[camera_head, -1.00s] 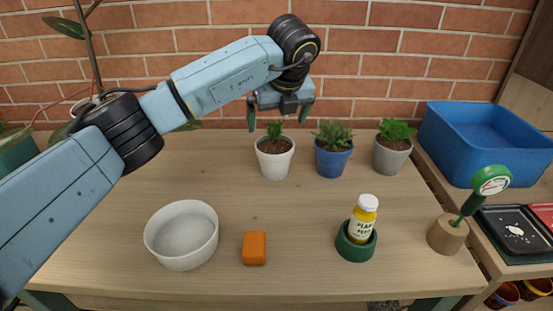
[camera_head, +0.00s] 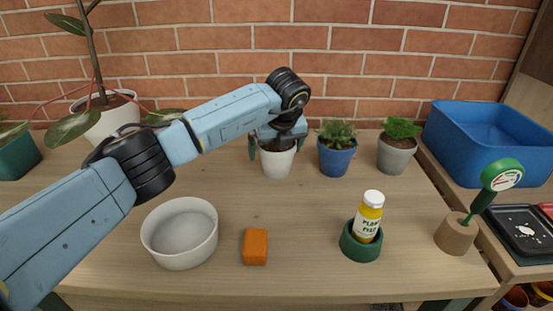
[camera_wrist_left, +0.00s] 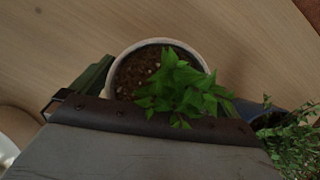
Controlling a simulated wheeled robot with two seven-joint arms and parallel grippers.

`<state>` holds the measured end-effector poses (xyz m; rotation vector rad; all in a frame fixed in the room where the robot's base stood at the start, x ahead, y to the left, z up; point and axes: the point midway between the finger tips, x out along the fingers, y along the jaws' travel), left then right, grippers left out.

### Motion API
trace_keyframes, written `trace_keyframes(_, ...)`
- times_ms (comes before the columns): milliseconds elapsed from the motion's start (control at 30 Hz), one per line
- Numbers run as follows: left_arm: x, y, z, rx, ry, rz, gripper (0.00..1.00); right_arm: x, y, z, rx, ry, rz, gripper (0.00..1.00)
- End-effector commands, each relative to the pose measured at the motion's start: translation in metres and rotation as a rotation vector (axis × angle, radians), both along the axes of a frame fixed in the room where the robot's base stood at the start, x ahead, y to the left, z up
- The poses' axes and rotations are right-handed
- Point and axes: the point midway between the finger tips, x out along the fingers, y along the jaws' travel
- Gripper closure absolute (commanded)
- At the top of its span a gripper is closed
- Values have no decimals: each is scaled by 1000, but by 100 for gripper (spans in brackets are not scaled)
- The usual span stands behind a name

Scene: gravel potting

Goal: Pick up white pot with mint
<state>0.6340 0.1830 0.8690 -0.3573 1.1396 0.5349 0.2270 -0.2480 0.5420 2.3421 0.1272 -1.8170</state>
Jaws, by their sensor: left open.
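The white pot (camera_head: 277,166) stands upright on the wooden table, in line with two other pots. Its green leafy plant is mostly hidden by my left gripper (camera_head: 276,151) in the head view. The left gripper points down with its open fingers on either side of the pot's upper part. In the left wrist view the white pot (camera_wrist_left: 119,61) shows soil and the mint (camera_wrist_left: 185,88), with one finger on each side of the rim. I cannot tell whether the fingers touch the pot. My right gripper is not in view.
A blue pot (camera_head: 336,159) stands close to the right, then a grey pot (camera_head: 396,158). In front are a white bowl (camera_head: 180,252), an orange block (camera_head: 255,247) and a yellow bottle (camera_head: 368,219) in a green holder (camera_head: 360,248). A blue bin (camera_head: 470,150) is at the right.

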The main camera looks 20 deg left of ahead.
Motion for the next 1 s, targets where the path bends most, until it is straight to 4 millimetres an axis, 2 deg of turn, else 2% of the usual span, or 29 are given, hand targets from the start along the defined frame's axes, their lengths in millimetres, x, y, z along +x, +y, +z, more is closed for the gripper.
trace_keyframes(133,0,0,1,0,0,0,0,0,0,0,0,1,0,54)
trace_keyframes(167,0,0,1,0,0,0,3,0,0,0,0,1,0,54)
trace_keyframes(500,0,0,1,-1,1,0,47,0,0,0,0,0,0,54)
trace_keyframes(533,0,0,2,-1,-2,-1,49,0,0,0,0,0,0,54)
trace_keyframes(800,0,0,7,-1,-3,0,49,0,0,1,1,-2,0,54)
trace_keyframes(867,1,0,14,-1,-3,0,49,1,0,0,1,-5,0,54)
trace_keyframes(1000,1,0,40,-1,-6,0,49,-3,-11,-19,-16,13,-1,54)
